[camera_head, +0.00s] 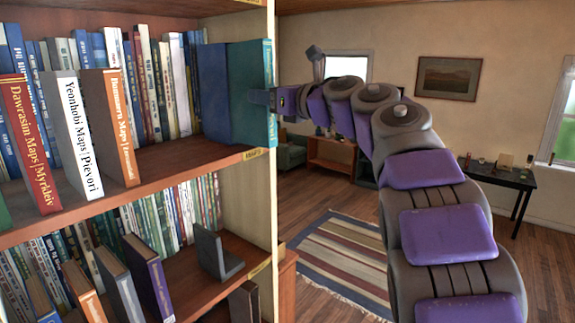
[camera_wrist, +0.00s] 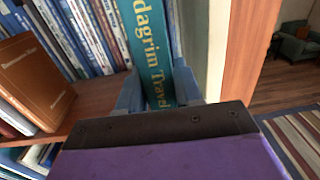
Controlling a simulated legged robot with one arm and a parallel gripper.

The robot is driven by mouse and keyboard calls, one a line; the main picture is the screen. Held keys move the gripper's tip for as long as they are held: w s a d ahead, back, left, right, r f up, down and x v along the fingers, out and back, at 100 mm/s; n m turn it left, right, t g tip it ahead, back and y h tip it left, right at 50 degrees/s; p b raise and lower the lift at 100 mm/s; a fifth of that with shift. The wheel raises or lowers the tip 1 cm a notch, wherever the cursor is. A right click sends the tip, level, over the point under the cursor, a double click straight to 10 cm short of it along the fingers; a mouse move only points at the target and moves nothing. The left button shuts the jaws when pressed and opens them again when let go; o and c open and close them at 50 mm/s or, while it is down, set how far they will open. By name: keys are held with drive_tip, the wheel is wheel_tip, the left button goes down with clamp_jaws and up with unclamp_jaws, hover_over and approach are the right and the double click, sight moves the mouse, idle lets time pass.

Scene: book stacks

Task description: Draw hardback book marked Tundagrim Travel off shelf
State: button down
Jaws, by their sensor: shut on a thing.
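The teal hardback book (camera_head: 253,95) stands upright at the right end of the upper shelf in the head view, its spine close to the shelf's front edge. My gripper (camera_head: 264,97) reaches in from the right at about mid-height of the spine. In the wrist view my gripper (camera_wrist: 160,95) is shut on the book, with one finger on each side of the spine. The fingertips are partly hidden.
A dark blue upright book or bookend (camera_head: 213,92) stands just left of the book. The shelf's side panel (camera_head: 260,22) is close on the right. A striped rug (camera_head: 345,262) lies on the open floor.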

drive_tip(key=b+v, duration=0.5)
drive_tip(key=v, duration=0.6)
drive_tip(key=shift+s+d, duration=0.2)
drive_tip(key=shift+s, duration=0.1)
